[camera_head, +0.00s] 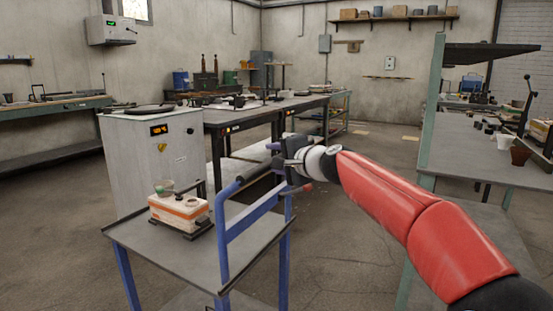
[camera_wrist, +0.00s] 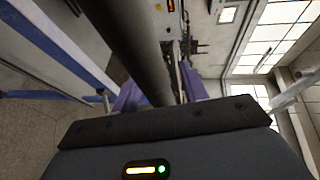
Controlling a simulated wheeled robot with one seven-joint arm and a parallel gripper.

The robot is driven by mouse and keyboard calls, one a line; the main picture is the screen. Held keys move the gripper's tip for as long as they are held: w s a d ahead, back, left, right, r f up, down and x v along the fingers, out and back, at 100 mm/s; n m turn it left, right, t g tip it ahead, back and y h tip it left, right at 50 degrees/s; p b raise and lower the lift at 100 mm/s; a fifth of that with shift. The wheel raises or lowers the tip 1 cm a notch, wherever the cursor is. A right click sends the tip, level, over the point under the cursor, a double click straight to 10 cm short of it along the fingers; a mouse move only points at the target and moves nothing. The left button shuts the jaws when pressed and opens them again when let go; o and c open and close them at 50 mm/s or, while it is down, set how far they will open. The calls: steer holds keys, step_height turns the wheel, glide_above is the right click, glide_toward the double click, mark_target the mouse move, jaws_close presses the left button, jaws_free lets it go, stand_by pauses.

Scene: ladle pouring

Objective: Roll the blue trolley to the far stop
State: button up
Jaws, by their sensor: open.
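The blue trolley (camera_head: 165,246) stands in the lower left of the head view, with a grey top and blue posts. Its handle has a dark grip bar (camera_head: 257,171). The bar also shows large in the wrist view (camera_wrist: 128,45), with a blue post (camera_wrist: 60,45) to its left. My gripper (camera_head: 279,165) is open at the bar's far end. In the wrist view its purple fingers (camera_wrist: 162,94) lie on either side of the bar. I cannot tell whether they touch it. The far stop is not clearly identifiable.
An orange-and-white box (camera_head: 180,211) with a small cup sits on the trolley. A white cabinet (camera_head: 150,165) stands just behind, beside a long dark workbench (camera_head: 265,108). Another bench (camera_head: 470,150) stands at the right. Open floor (camera_head: 345,240) lies between the trolley and the right bench.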

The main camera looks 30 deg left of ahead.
steer(key=b+v, duration=0.3)
steer(key=v, duration=0.4)
steer(key=shift+s+d, duration=0.15)
steer(key=shift+d, duration=0.2)
steer(key=s+d+f+n+h, duration=0.1)
steer(key=s+d+f+h, duration=0.4)
steer(key=d, duration=1)
steer(key=s+d+f+n+h, duration=0.1)
steer(key=s+d+f+h, duration=0.4)
steer(key=s+d+f, duration=0.7)
steer(key=s+d+f+n+h, duration=0.1)
steer(key=s+d+f+h, duration=0.3)
steer(key=d, duration=1.4)
steer(key=s+f, duration=0.4)
steer(key=s, duration=0.3)
steer(key=shift+s+f+n+g+h, duration=0.2)
steer(key=shift+s+n+g+h, duration=0.1)
steer(key=shift+n+h, duration=0.1)
steer(key=shift+a, duration=0.1)
